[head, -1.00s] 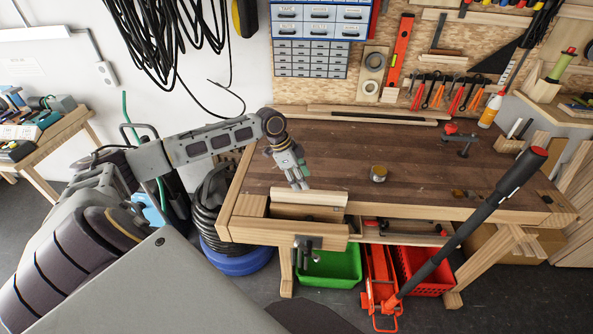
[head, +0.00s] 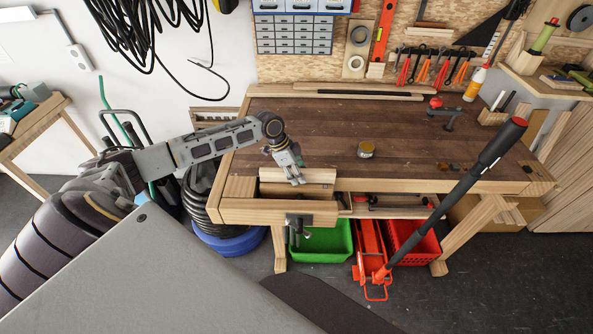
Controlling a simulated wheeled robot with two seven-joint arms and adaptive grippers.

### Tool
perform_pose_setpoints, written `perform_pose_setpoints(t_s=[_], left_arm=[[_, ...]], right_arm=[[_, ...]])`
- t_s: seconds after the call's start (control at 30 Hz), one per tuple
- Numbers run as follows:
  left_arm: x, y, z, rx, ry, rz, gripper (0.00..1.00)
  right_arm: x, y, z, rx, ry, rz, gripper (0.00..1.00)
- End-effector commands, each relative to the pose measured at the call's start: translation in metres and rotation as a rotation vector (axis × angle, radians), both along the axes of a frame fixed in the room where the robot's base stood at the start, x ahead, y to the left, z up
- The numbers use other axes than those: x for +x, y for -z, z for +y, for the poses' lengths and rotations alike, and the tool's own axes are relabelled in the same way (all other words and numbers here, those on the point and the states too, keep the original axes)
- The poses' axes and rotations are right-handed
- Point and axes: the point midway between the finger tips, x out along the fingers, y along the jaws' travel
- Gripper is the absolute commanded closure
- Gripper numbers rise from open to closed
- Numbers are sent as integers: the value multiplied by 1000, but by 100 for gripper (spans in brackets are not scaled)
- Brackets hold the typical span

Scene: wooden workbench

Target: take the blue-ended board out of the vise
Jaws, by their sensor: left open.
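A pale wooden board (head: 320,176) stands on its long edge in the vise at the bench's front left corner. I cannot make out a blue end on it. The vise's wooden front jaw (head: 262,212) is in front of the board, with a dark metal screw and handle (head: 299,222) below. My left gripper (head: 297,180) is open and points down at the board's top edge. Its fingertips overlap the middle of the board in the head view. I cannot tell whether they touch it. My right gripper is not in view.
A round tin (head: 365,150) and a red-and-dark clamp (head: 440,112) stand on the bench top (head: 330,125). A long black jack handle (head: 460,190) leans up across the front right. A green crate (head: 322,244) and a red crate (head: 412,243) sit underneath.

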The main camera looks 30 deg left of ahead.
Motion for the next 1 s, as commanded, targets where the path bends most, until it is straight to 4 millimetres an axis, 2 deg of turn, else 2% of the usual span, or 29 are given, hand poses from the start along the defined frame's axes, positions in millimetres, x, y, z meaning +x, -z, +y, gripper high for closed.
perform_pose_setpoints(t_s=[0.13,0.5,1.0], left_arm=[[0,0,0,0,0,0,54],[0,0,0,0,0,0,100],[0,-1,-5,-3,-1,0,100]], right_arm=[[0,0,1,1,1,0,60],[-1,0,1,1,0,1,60],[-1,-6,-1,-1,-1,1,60]])
